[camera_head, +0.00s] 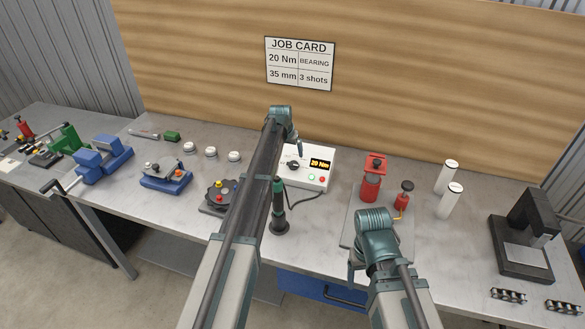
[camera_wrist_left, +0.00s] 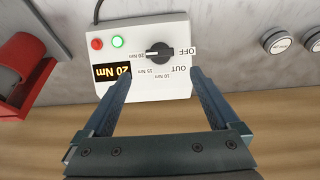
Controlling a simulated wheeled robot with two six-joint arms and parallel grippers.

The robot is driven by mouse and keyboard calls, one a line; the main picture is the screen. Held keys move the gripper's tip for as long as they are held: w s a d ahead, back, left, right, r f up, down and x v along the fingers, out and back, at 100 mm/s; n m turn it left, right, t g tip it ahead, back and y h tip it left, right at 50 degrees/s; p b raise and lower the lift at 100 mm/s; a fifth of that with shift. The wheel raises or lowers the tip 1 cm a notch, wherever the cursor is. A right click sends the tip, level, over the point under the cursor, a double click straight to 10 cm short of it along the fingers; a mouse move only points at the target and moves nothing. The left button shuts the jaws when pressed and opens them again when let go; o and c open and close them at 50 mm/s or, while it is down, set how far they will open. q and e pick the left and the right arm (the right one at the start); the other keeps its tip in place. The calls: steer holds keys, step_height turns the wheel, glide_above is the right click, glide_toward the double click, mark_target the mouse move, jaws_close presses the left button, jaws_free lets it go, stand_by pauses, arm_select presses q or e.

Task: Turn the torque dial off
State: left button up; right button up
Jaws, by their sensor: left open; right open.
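The torque controller is a white box (camera_head: 316,182) on the bench; it also shows in the left wrist view (camera_wrist_left: 150,85), upside down. Its black dial (camera_wrist_left: 160,54) has a white mark toward the "20 Nm" label, on the side away from "OFF" (camera_wrist_left: 187,51). Its display (camera_wrist_left: 113,72) reads 20 Nm. The green light (camera_wrist_left: 117,41) glows beside a red button (camera_wrist_left: 97,43). My left gripper (camera_wrist_left: 162,76) is open over the box, its fingers on either side of the dial's near side, apart from it. My right gripper (camera_head: 357,257) is open near the bench front, its fingers mostly hidden.
A green-topped screwdriver (camera_head: 279,208) stands in front of the box, close to my left arm. Red tools (camera_head: 371,180) stand to the right of the box. White domed buttons (camera_head: 211,153) and a round black fixture (camera_head: 220,194) lie to the left. A job card (camera_head: 299,64) reads 20 Nm.

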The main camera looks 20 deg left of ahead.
mark_target(292, 164)
arm_select(q)
steer(key=b+x, duration=0.7)
steer(key=x, duration=0.2)
steer(key=shift+f, duration=0.2)
steer(key=c, duration=1.4)
